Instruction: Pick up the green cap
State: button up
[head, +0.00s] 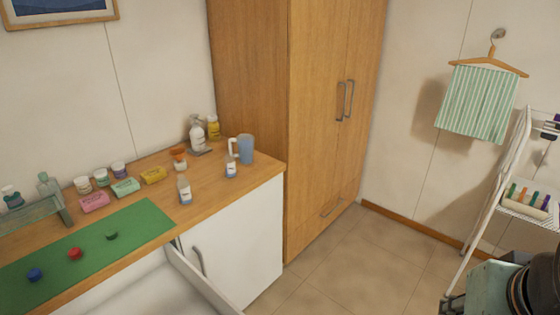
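The green cap (112,236) is a small, dark green piece lying on the green mat (140,222), near the mat's right part. It stands out little against the mat. A red cap (75,254) and a blue cap (35,274) lie on the same mat, to its left. My arm is at the lower right corner, far from the counter. A dark part that looks like my gripper (453,304) shows at the bottom edge, partly cut off. I cannot tell whether it is open, and the green cap is well away from it.
The wooden counter (225,185) holds soap bars, small jars, bottles and a blue mug (246,149) behind and right of the mat. An open white drawer (180,290) juts out below the counter. A drying rack (490,220) stands at right. The tiled floor between is clear.

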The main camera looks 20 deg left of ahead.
aim_at(111, 233)
jog(key=i+l, duration=0.2)
jog(key=i, duration=0.3)
jog(key=i+l, duration=0.15)
jog(key=i, duration=0.35)
jog(key=i+u, duration=0.2)
jog(key=u, duration=0.15)
jog(key=i+u, duration=0.45)
jog(key=u, duration=0.25)
jog(key=i+u, duration=0.15)
jog(key=u, duration=0.25)
jog(key=i+u, duration=0.15)
jog(key=u, duration=0.25)
jog(key=i+u, duration=0.15)
jog(key=u, duration=0.25)
jog(key=i+u, duration=0.2)
jog(key=u, duration=0.3)
jog(key=i+u, duration=0.25)
jog(key=u, duration=0.25)
jog(key=i+l+u, duration=0.1)
jog(key=u, duration=0.4)
jog(key=i+l+u, duration=0.25)
jog(key=u, duration=0.25)
jog(key=i+l+u, duration=0.2)
jog(key=u, duration=0.3)
jog(key=l+z, duration=0.1)
jog(key=z, duration=0.4)
